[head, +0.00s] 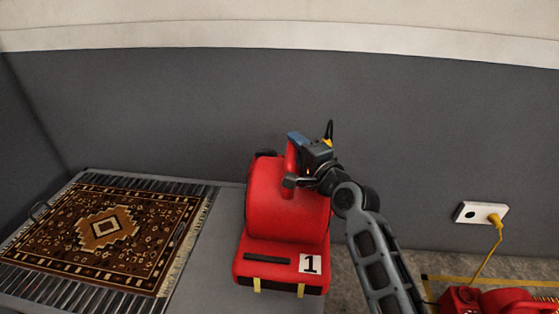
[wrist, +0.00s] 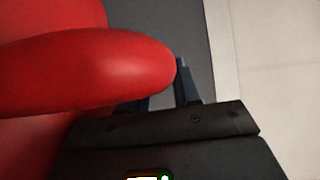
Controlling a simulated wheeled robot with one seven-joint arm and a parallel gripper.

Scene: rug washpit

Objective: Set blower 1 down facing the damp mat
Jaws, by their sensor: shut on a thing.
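Blower 1 (head: 285,225), a red drum-shaped unit with a white "1" label, is upright over the grey surface (head: 208,250) right of the mat. The label side faces my head camera. I cannot tell whether its base touches the surface, and its outlet is not clearly visible. My gripper (head: 294,166) is shut on the handle at its top; the red handle (wrist: 90,72) fills the left of the wrist view, partly hiding the fingers. The damp mat (head: 105,232), a brown patterned rug with pale fringe, lies flat at left.
The mat lies on a slatted metal rack (head: 190,197). A grey wall (head: 400,130) stands close behind. At lower right are another red machine (head: 505,302), partly cut off, and a white wall socket (head: 480,213) with a yellow plug and cord (head: 490,255).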

